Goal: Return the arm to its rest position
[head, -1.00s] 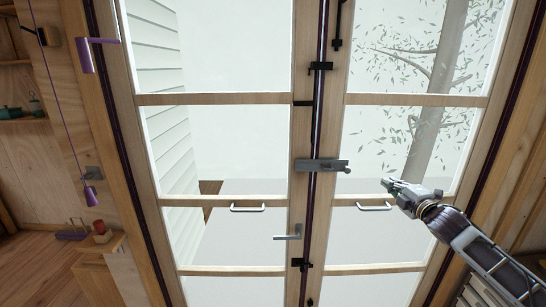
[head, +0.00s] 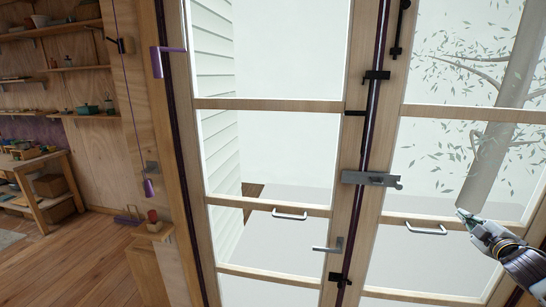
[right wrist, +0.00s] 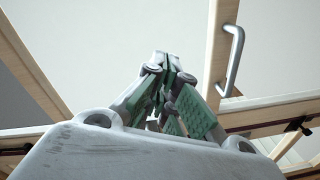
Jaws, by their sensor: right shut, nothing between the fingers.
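The gripper appears apart from the door in the head view. My left gripper is not in view.
The double glazed door has a grey latch (head: 371,179) across its middle, a lever handle (head: 328,247) and a left pull handle (head: 290,215). A purple lever (head: 157,62) juts out at the left frame. Shelves (head: 40,80) and a workbench (head: 40,185) stand left. Wooden floor (head: 80,260) is open there.

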